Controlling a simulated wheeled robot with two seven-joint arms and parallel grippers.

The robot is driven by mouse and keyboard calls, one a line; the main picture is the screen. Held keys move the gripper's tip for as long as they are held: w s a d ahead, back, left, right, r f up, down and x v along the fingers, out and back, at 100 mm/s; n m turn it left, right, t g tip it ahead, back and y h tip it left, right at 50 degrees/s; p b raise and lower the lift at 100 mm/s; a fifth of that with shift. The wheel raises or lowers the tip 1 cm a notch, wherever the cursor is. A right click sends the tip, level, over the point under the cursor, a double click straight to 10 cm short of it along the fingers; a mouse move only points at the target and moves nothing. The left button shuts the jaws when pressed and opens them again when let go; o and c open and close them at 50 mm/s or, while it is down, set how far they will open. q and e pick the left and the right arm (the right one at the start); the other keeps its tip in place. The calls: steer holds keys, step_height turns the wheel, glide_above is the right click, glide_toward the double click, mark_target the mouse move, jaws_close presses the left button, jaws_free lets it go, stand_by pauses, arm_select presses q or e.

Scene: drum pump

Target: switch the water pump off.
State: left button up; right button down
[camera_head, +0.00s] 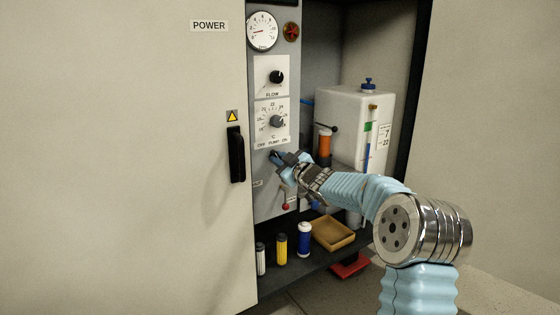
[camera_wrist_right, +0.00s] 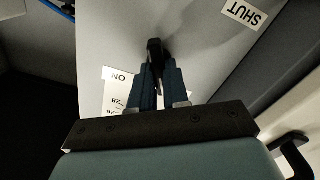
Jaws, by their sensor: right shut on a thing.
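The pump switch is a black handle (camera_wrist_right: 154,46) on the grey panel, under the label "OFF PUMP ON" (camera_head: 272,143). My right gripper (camera_head: 282,158) reaches the panel just below that label. In the right wrist view its two dark blue fingers (camera_wrist_right: 156,78) are closed on either side of the black handle. In the head view the gripper mostly covers the handle, and I cannot tell which way it points. My left gripper is not in view.
Above are the temperature dial (camera_head: 277,121), the flow knob (camera_head: 277,77) and a gauge (camera_head: 262,31). A white tank (camera_head: 352,110) stands right of the panel. Several bottles and a tan tray (camera_head: 333,233) sit on the shelf below. The cabinet door (camera_head: 130,150) is on the left.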

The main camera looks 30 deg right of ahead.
steer(key=c, duration=1.1)
jaws_free()
steer(key=s, duration=1.4)
steer(key=shift+d, duration=0.35)
steer(key=shift+w, duration=0.1)
steer(key=a+f+m+g+y+p, duration=0.1)
steer(key=a+f+m+g+p, duration=0.15)
steer(key=a+f, duration=0.5)
steer(key=a+f+m+g+p, duration=0.1)
steer(key=a+f+g, duration=0.25)
steer(key=f, duration=0.65)
steer(key=a+f+m+g+y+p, duration=0.1)
steer(key=a+f+m+g+p, duration=0.1)
steer(key=a+f, duration=0.55)
steer(key=s+a+f+m+g+p, duration=0.1)
steer(key=s+a+f+g, duration=0.2)
steer(key=s, duration=0.5)
steer(key=s+a+f+m+g+p, duration=0.1)
steer(key=s+a+f+g+p, duration=0.1)
steer(key=s+a+f, duration=0.4)
steer(key=s+a+f+m+g+y+p, duration=0.1)
steer(key=s+a+f+g, duration=0.3)
steer(key=s+f, duration=0.4)
steer(key=shift+s+a+p, duration=0.15)
steer(key=shift+s, duration=0.75)
steer(key=shift+s+a+p, duration=0.1)
steer(key=shift+s+p, duration=0.05)
steer(key=shift+s, duration=0.7)
